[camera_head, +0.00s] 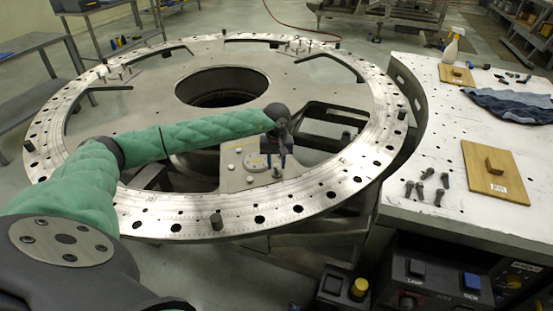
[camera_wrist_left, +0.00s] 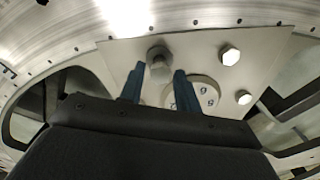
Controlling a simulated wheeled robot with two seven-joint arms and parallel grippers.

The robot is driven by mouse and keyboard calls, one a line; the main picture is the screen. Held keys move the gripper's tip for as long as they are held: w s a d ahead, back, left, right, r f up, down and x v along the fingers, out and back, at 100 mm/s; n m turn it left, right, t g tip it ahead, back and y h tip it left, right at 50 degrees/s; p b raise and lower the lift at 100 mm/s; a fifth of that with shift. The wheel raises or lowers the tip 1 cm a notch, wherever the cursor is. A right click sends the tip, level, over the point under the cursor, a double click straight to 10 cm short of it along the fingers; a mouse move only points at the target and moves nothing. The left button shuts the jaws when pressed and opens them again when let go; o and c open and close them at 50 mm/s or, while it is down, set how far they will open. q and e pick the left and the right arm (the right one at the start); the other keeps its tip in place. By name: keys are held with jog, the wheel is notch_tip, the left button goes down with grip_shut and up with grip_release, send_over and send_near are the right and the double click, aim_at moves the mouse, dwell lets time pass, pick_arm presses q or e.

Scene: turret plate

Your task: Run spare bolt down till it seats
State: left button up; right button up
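My left gripper (camera_head: 277,168) is over the grey plate (camera_head: 236,180) at the near inner side of the large turret ring. In the left wrist view its two blue fingers (camera_wrist_left: 159,72) are apart. A dark grey hex-headed bolt (camera_wrist_left: 159,60) shows between the fingertips, with small gaps on both sides, and looks raised from the plate. Whether it is the spare bolt, I cannot tell. Two paler hex bolt heads (camera_wrist_left: 230,56) (camera_wrist_left: 243,97) sit on the plate to its right. A round disc (camera_wrist_left: 208,92) with small holes is partly behind the right finger. My right gripper is out of view.
The turret ring (camera_head: 365,165) carries several upright pegs. The white bench (camera_head: 450,215) at right holds several loose dark bolts (camera_head: 428,184), a wooden block board (camera_head: 495,172), a blue cloth (camera_head: 510,104) and a spray bottle (camera_head: 452,47). A control box (camera_head: 430,285) stands at front right.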

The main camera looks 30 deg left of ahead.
pick_arm(q)
jog(key=shift+n+p, duration=0.55)
jog(key=shift+n, duration=0.05)
jog(key=shift+n+p, duration=0.3)
jog(key=shift+p, duration=0.2)
jog(key=shift+f+b, duration=0.1)
jog(key=shift+b, duration=0.2)
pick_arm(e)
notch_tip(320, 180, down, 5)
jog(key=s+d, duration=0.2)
pick_arm(q)
jog(key=shift+n+b, duration=0.5)
jog(key=shift+n, duration=0.7)
jog(key=n+b, duration=0.4)
jog(key=n, duration=0.6)
jog(key=n+b, duration=0.2)
jog(key=n, duration=0.5)
jog(key=shift+n, duration=0.4)
jog(key=shift+n+b, duration=0.3)
jog(key=shift+n, duration=0.9)
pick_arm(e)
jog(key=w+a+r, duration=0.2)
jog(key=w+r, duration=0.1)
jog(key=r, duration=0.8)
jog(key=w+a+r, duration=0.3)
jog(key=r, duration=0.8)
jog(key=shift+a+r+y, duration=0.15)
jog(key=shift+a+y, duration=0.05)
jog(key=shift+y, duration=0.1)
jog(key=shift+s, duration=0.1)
